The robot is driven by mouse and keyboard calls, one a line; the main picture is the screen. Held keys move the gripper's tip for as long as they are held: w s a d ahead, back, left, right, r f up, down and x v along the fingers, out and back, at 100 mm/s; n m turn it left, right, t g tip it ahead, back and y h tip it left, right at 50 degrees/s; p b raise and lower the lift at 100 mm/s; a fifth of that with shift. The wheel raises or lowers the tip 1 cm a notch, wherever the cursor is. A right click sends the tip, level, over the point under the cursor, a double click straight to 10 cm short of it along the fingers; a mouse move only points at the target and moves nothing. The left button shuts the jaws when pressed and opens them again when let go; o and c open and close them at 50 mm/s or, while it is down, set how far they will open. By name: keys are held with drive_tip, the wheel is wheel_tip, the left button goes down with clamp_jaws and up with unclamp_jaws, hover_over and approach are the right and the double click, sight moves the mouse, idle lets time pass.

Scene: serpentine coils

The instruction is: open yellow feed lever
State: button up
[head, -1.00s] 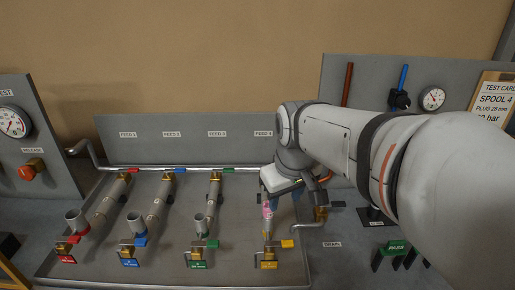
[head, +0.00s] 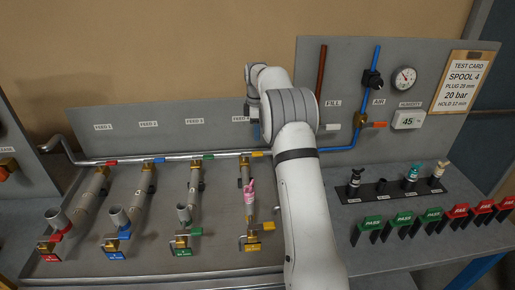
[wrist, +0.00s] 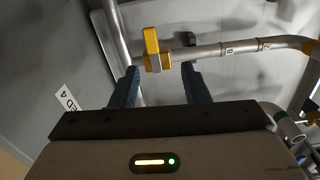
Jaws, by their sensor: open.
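The yellow feed lever (head: 257,154) shows in the head view at the top of the FEED 4 pipe, by the horizontal header pipe. In the wrist view the yellow lever (wrist: 151,41) stands on a brass valve body, just ahead of my gripper. My gripper (wrist: 160,76) is open, with one blue finger on each side of the valve and nothing visibly clamped. I cannot tell whether a finger touches it. In the head view my gripper (head: 254,128) is partly hidden by my arm, above the lever. A second yellow handle (head: 267,226) sits at the pipe's lower end.
A pink piece (head: 249,190) is on the FEED 4 pipe. Red (head: 110,162), blue (head: 158,160) and green (head: 207,157) levers line the header to the left. The back panel (head: 150,118) rises close behind. FILL and AIR pipes (head: 371,105) stand to the right.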

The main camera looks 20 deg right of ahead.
sight(258, 153)
drive_tip(key=f, duration=0.1)
drive_tip(key=w+d+f+n, duration=0.1)
drive_tip(key=shift+w+f, duration=0.3)
drive_tip(key=shift+f, duration=0.05)
wheel_tip(258, 153, down, 8)
drive_tip(key=shift+r+p, duration=0.25)
drive_tip(key=shift+p, duration=0.75)
drive_tip(key=shift+c, duration=0.3)
clamp_jaws()
